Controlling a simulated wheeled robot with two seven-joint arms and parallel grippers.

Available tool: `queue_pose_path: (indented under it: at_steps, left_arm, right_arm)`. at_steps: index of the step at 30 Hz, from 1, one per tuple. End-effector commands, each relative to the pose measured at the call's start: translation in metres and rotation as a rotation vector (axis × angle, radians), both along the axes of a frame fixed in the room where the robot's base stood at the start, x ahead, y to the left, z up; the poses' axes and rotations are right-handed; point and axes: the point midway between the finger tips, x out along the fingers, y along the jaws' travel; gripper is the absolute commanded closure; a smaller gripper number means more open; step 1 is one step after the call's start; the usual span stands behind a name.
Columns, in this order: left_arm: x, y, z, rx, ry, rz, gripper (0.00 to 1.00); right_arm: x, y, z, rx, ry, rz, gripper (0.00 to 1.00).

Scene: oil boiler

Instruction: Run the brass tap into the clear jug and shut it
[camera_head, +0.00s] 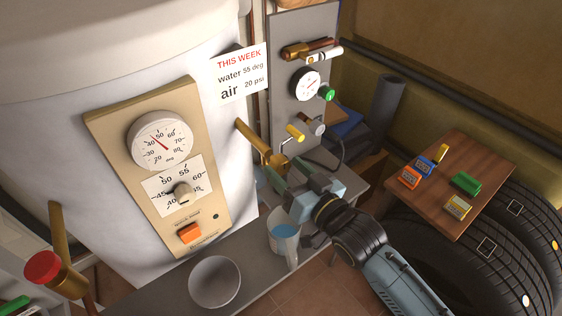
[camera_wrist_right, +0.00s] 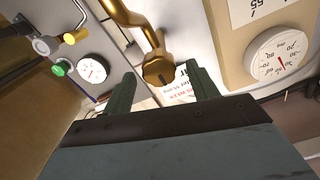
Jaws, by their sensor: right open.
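The brass tap (camera_head: 262,148) sticks out from the white boiler, and its spout and round handle (camera_wrist_right: 158,70) show in the right wrist view. My right gripper (camera_head: 274,182) is open just in front of the tap. In the wrist view its two green fingers (camera_wrist_right: 163,90) stand apart, with the handle between and beyond them; contact cannot be told. The clear jug (camera_head: 284,246) stands upright on the grey bench below my right gripper, with blue water (camera_head: 286,231) in it. My gripper hides part of the space between tap and jug. My left gripper is not in view.
A grey bowl (camera_head: 214,282) stands on the bench (camera_head: 256,284) left of the jug. A gauge panel (camera_head: 300,80) with a yellow-handled valve (camera_head: 295,132) rises behind the tap. A wooden board (camera_head: 440,170) with small coloured blocks lies on tyres at right. A red-capped pipe (camera_head: 42,266) is at left.

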Motion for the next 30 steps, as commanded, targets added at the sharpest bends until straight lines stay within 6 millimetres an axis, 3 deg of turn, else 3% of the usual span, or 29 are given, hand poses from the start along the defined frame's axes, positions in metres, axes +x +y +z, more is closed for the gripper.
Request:
queue_pose_path:
  at_steps: [6,17,27,30]
  left_arm:
    - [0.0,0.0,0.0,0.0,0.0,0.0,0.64]
    - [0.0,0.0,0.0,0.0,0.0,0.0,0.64]
    - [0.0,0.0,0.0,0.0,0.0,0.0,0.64]
    - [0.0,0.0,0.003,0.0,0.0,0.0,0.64]
  right_arm:
    - [0.019,0.014,0.0,0.001,0.001,0.0,0.41]
    - [0.022,0.016,0.0,0.0,0.0,0.0,0.43]
    - [0.021,0.015,0.0,0.0,0.0,-0.001,0.86]
    - [0.021,0.015,0.0,-0.017,-0.011,-0.001,0.86]
